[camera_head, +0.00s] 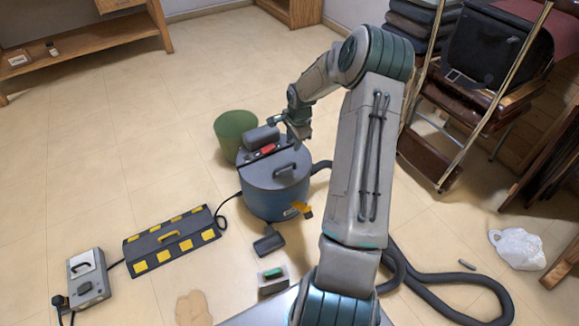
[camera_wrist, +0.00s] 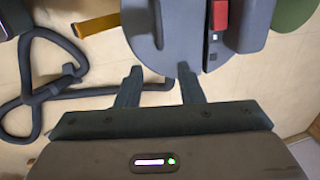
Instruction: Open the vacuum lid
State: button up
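The vacuum (camera_head: 270,203) is a blue drum standing on the floor in the middle of the head view. Its round grey lid (camera_head: 262,178) lies flat on top and looks closed; it also fills the upper middle of the wrist view (camera_wrist: 143,36). The lid carries a dark handle (camera_head: 286,170) and a red switch (camera_head: 264,151), seen too in the wrist view (camera_wrist: 220,14). A yellow-orange latch-like piece (camera_head: 303,210) sticks out at the drum's front side. My gripper (camera_wrist: 158,72) is open and empty, with its fingers apart near the lid's edge; contact is unclear.
A green bin (camera_head: 235,131) stands close behind the vacuum. A dark hose (camera_head: 440,306) lies curled on the floor at right.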

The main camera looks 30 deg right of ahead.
aim_at(289, 164)
jog(key=w+f+b, duration=0.1)
jog(key=f, duration=0.3)
jog(key=f+b, duration=0.2)
jog(key=f, duration=0.2)
jog(key=w+f+b, duration=0.1)
jog(key=f, duration=0.4)
jog(key=shift+w+a+b, duration=0.1)
jog(key=shift+w+b, duration=0.2)
jog(key=shift+b, duration=0.05)
grip_shut()
